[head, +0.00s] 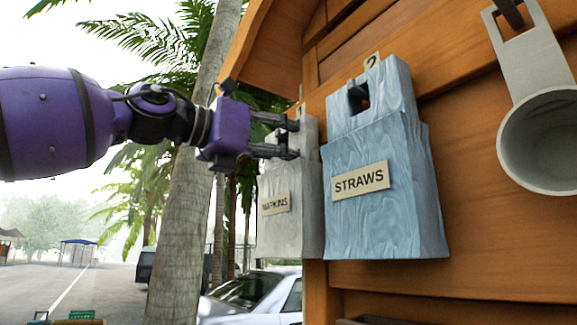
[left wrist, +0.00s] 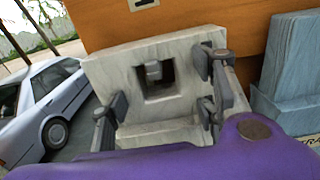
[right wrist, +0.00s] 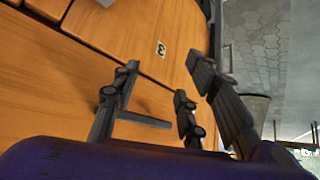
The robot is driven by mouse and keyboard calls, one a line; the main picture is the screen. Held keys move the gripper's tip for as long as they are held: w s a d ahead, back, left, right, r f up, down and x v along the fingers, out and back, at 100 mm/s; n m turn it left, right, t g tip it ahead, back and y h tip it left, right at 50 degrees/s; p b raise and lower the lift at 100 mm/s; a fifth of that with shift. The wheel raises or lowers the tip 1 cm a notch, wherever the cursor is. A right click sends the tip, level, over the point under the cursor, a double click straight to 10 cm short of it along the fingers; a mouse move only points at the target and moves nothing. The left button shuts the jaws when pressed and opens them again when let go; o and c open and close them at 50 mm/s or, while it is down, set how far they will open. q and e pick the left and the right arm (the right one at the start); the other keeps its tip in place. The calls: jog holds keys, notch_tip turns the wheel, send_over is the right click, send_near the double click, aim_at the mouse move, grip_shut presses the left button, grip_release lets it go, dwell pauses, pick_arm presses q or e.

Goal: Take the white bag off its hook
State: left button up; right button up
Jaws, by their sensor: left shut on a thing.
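The white bag (head: 288,228), labelled NAPKINS, hangs against the wooden wall, left of the blue bag. In the left wrist view the white bag (left wrist: 115,72) has a square hole with the hook's peg (left wrist: 153,70) showing in it. My left gripper (head: 293,140) is at the bag's upper part. Its fingers are on both sides of the bag in the left wrist view, shut on it. My right gripper (right wrist: 162,75) is outside the head view. In the right wrist view its fingers are spread in front of the wood, with nothing seen between them but a dark bar.
The blue bag (head: 385,222), labelled STRAWS, hangs close on the right. A grey cup-like holder (head: 527,75) hangs at far right. A number 3 plate (right wrist: 161,49) is on the wood. A palm trunk (head: 188,195) and a car (head: 245,297) are outside at left.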

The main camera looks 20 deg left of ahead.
pick_arm(q)
jog(key=shift+r, duration=0.75)
jog(key=shift+s+a, duration=0.35)
jog(key=shift+s, duration=0.2)
jog(key=b+v, duration=0.2)
jog(key=v, duration=1.5)
pick_arm(e)
jog(key=f, duration=0.1)
jog(key=s+f, duration=0.1)
jog(key=shift+s+f, duration=0.1)
jog(key=shift+f, duration=0.25)
pick_arm(q)
jog(key=shift+w, duration=0.1)
pick_arm(e)
jog(key=shift+r, duration=0.2)
jog(key=shift+w+r, duration=0.25)
jog(key=shift+w, duration=0.1)
jog(key=shift+f, duration=0.1)
